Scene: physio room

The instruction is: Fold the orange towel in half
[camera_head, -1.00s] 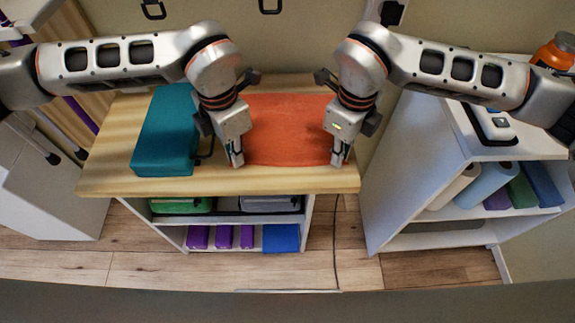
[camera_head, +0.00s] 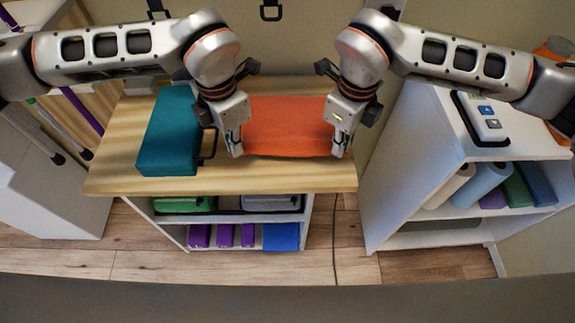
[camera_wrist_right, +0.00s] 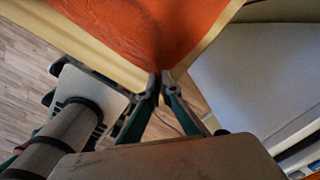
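The orange towel (camera_head: 287,122) lies on the wooden tabletop, to the right of a teal block. Its near edge is raised slightly off the wood between my two grippers. My left gripper (camera_head: 237,150) is shut on the near left corner. My right gripper (camera_head: 341,150) is shut on the near right corner. In the right wrist view the right fingertips (camera_wrist_right: 161,80) meet at the corner of the towel (camera_wrist_right: 155,30).
The teal block (camera_head: 170,135) with a dark handle stands close beside my left gripper. The tabletop (camera_head: 130,183) is bare along its front. A white shelf unit (camera_head: 410,150) with rolls stands to the right. Shelves under the table hold purple blocks (camera_head: 224,236) and cases.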

